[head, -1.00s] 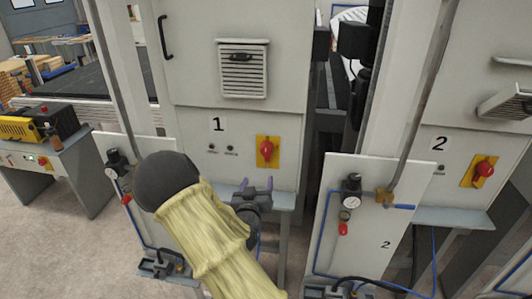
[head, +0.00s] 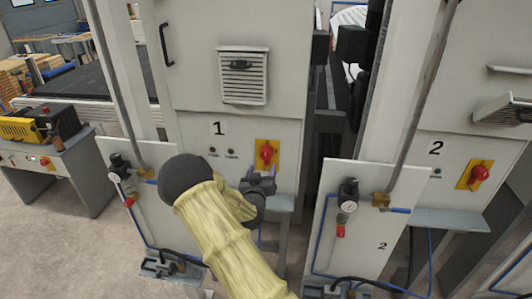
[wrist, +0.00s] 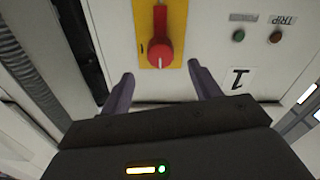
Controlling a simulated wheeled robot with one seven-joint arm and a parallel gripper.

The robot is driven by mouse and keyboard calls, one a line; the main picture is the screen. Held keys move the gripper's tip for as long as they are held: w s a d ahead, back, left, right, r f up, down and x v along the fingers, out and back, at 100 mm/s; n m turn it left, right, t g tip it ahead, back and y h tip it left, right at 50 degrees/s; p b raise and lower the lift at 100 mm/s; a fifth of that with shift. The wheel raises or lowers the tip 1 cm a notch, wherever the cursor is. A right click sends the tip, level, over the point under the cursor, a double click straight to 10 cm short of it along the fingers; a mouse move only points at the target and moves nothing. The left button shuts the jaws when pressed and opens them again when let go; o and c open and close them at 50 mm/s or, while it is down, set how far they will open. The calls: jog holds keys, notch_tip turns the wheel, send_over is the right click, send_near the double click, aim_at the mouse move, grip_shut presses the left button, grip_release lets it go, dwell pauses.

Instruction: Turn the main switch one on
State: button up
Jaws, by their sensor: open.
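Main switch one is a red rotary knob (head: 266,153) on a yellow plate (head: 261,165), on the grey cabinet panel marked 1. In the wrist view the red knob (wrist: 160,50) appears upside down near the top centre, its white pointer line at the lower end. My gripper (head: 258,173) is just below the knob in the head view. In the wrist view its two fingers (wrist: 158,80) are spread wide, one on either side of the knob's line, with nothing between them. The fingertips are apart from the knob.
A "1" label (head: 219,128) and two small lamps (head: 222,152) are left of the switch. A second cabinet has its own red switch (head: 480,173) at right. Panels with pressure gauges (head: 348,206) and blue hoses stand at both sides of my arm.

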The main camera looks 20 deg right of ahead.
aim_at(266, 157)
jog(key=p+x, duration=0.3)
jog(key=x, duration=0.6)
jog(key=c, duration=1)
